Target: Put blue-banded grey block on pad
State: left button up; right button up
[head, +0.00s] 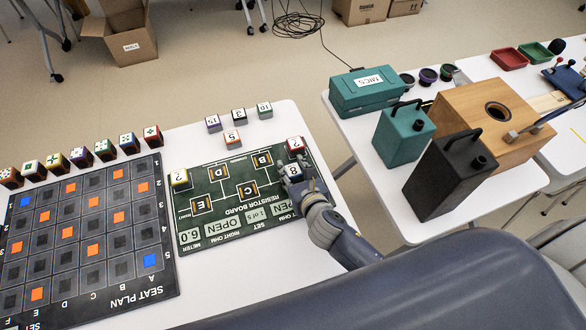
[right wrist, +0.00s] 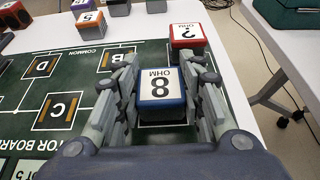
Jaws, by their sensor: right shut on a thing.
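The blue-banded grey block (head: 291,172), with a white "8 OHM" top, is at the right part of the green resistor board (head: 216,235). My right gripper (head: 294,180) is shut on it. In the right wrist view the block (right wrist: 161,88) sits between both fingers. Whether it touches the board cannot be told. Lettered pads lie left of it: B (head: 262,160), C (head: 247,189), D (head: 233,171) and E (head: 201,205). The gripper hides part of the board below the block. My left gripper is out of view.
A red-banded "?" block (head: 295,144) stands just beyond the held block. Other blocks, including an orange-banded one (head: 232,137), stand behind the board. The seat plan (head: 150,296) lies left.

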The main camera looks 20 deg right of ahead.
jog(key=shift+f, duration=0.15)
jog(key=o, duration=1.1)
jog(key=shift+r, duration=0.25)
jog(key=v, duration=1.2)
jog(key=shift+f, duration=0.1)
jog(key=shift+s, duration=0.1)
